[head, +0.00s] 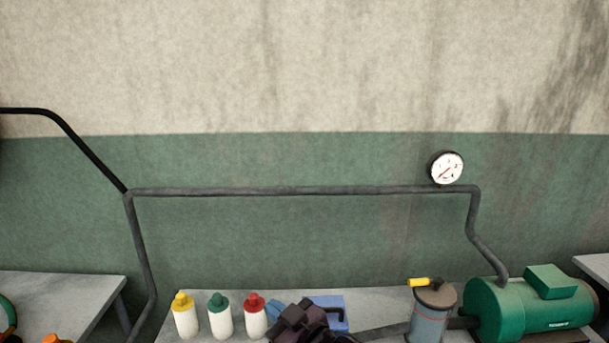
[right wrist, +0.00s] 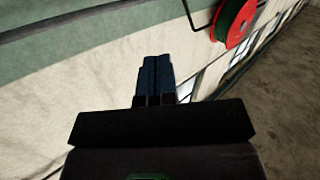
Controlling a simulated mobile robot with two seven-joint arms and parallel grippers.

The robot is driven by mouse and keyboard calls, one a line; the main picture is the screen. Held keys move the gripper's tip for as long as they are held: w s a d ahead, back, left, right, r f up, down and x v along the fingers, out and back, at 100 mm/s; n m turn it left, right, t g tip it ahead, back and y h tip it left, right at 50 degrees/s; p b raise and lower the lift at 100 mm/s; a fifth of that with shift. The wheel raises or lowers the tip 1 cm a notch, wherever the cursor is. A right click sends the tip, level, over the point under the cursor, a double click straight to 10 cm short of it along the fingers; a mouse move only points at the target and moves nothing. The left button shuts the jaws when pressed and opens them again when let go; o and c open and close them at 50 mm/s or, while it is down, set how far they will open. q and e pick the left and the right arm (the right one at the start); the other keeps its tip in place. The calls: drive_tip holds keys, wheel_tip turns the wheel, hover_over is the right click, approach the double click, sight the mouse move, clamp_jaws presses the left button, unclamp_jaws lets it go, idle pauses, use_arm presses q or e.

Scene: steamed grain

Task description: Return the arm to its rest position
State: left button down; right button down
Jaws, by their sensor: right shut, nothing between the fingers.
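My right gripper (head: 302,322) is a dark shape at the bottom middle of the head view, in front of the table and partly covering a blue object. In the right wrist view its two fingers (right wrist: 155,75) are together, with nothing between them. They point toward a pale and green wall. My left gripper is not in view.
Bottles with yellow (head: 185,316), green (head: 220,317) and red (head: 255,317) caps stand left of the blue object (head: 338,312). A grey canister (head: 430,315) and green machine (head: 500,310) stand right. A pipe (head: 300,191) with a gauge (head: 445,167) runs behind. A red-green reel (right wrist: 236,22) shows in the wrist view.

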drive_tip(key=s+d+f+m+t+h, duration=0.1)
drive_tip(key=s+d+f+m+h, duration=0.2)
drive_tip(key=d, duration=0.5)
drive_tip(key=s+d+f+m+t+h, duration=0.1)
drive_tip(key=d+f+m+h, duration=0.15)
drive_tip(key=d+f, duration=0.4)
drive_tip(key=s+d+f+m+t+h, duration=0.1)
drive_tip(key=s+d+f+m+h, duration=0.15)
drive_tip(key=d, duration=0.65)
drive_tip(key=s+d+f+m+g+h, duration=0.1)
drive_tip(key=s+d+f+g+h, duration=0.1)
drive_tip(key=s+d+f, duration=0.2)
drive_tip(key=s+d+f+g+h, duration=0.1)
drive_tip(key=s+d+f, duration=0.4)
drive_tip(key=s+f, duration=0.3)
drive_tip(key=s, duration=0.3)
drive_tip(key=shift+d+f+m+g+h, duration=0.2)
drive_tip(key=shift+d+m+g+h, duration=0.05)
drive_tip(key=shift+m+g+h, duration=0.15)
